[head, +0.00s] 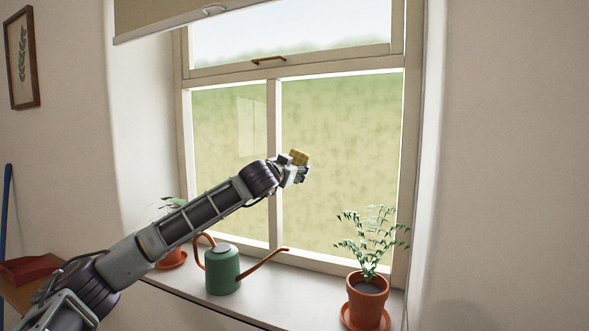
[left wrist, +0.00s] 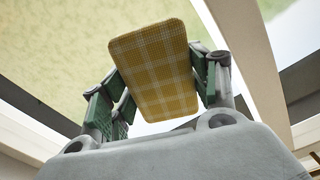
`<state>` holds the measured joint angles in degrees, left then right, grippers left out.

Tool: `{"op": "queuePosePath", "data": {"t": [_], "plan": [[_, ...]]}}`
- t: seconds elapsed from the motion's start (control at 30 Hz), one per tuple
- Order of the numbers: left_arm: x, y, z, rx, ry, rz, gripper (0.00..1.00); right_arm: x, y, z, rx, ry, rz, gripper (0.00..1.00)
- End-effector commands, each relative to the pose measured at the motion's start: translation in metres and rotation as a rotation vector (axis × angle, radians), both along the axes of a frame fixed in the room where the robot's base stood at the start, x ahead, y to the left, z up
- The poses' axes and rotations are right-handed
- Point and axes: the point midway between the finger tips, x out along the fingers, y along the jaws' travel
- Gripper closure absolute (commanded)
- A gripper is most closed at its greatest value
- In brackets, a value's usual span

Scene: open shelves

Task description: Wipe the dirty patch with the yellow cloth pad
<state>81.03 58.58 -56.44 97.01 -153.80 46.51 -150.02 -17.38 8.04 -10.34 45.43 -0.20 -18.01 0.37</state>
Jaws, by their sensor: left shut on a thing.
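The yellow cloth pad (head: 299,157) has a checked pattern and is held between the fingers of my left gripper (head: 294,172). In the left wrist view the pad (left wrist: 154,70) fills the space between the two green-padded fingers of the gripper (left wrist: 160,95). My left arm reaches in from the left, and the gripper is in front of the right lower window pane (head: 340,150). I cannot tell whether the pad touches the glass. No distinct dirty patch stands out; the view through the lower panes is blurred green and yellow. My right gripper is not in view.
A green watering can (head: 223,272) with a red-brown spout stands on the sill (head: 303,300) below my arm. A potted fern (head: 367,296) stands at the right, another pot (head: 172,258) at the left, partly behind my arm. A blind (head: 170,14) hangs at the top.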

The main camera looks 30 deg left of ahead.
Motion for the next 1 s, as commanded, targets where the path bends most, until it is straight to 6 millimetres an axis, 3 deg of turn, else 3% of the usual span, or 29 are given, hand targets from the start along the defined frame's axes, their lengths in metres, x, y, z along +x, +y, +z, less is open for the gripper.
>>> {"op": "queuePosePath", "data": {"t": [1.0], "plan": [[-0.056,-0.003,0.000,0.000,0.000,0.001,0.62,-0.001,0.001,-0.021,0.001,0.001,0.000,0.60]]}}
